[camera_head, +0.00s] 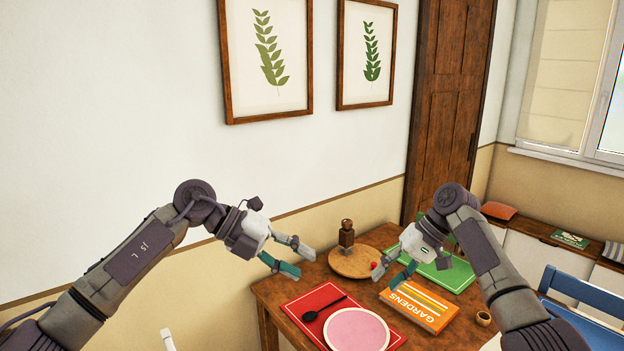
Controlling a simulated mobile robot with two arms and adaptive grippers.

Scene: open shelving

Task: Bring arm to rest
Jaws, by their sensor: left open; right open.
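My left gripper (289,257) is open and empty, in the air above the left side of the wooden table (272,289). It is above and left of the red placemat (299,302). My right gripper (391,275) is open, its fingers above the table near the orange "GARDENS" book (425,307). Its fingers show no object between them. Whether they touch anything below cannot be told. My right arm hides part of the table's right side.
A pink plate (356,330) and a black spoon (324,308) lie on the red placemat. A round wooden board (354,263) bears a dark wooden grinder (346,235). A green placemat (456,274), a small wooden cup (484,318) and a blue chair (566,285) are at the right.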

